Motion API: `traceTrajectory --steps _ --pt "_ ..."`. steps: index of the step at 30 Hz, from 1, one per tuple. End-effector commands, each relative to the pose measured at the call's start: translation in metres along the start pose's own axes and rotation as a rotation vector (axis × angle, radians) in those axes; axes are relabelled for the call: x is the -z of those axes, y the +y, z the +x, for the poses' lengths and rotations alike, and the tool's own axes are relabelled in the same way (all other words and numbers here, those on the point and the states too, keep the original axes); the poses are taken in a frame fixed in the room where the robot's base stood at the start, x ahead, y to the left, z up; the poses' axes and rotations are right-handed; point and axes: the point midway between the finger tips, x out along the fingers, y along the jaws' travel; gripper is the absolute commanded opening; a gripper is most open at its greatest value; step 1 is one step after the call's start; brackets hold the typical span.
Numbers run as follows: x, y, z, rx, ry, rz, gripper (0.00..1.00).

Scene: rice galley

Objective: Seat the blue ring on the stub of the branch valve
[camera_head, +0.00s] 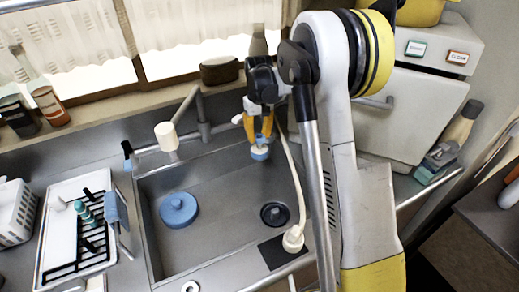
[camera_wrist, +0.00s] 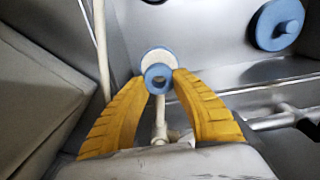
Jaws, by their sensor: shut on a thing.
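My gripper (camera_head: 259,141) hangs over the back right part of the sink with its orange fingers pointing down. In the head view the blue ring (camera_head: 260,156) shows small below the fingertips. A white fitting (camera_wrist: 164,131) on a pipe shows between the fingers, possibly part of the branch valve. I cannot make out the valve's stub for certain.
The sink (camera_head: 213,212) holds a blue round lid (camera_head: 179,210) at left and a dark drain (camera_head: 274,215). A white hose (camera_head: 295,185) runs along its right side. A tap (camera_head: 167,136) stands behind. A tray (camera_head: 62,222) lies left of the sink.

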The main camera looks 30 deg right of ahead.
Motion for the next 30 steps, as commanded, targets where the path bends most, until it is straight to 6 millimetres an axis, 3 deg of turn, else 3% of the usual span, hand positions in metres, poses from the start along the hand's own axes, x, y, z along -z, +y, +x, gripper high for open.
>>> traceTrajectory --steps 30 --pt "-0.0001 0.0000 0.0079 0.000 0.000 0.000 0.00"
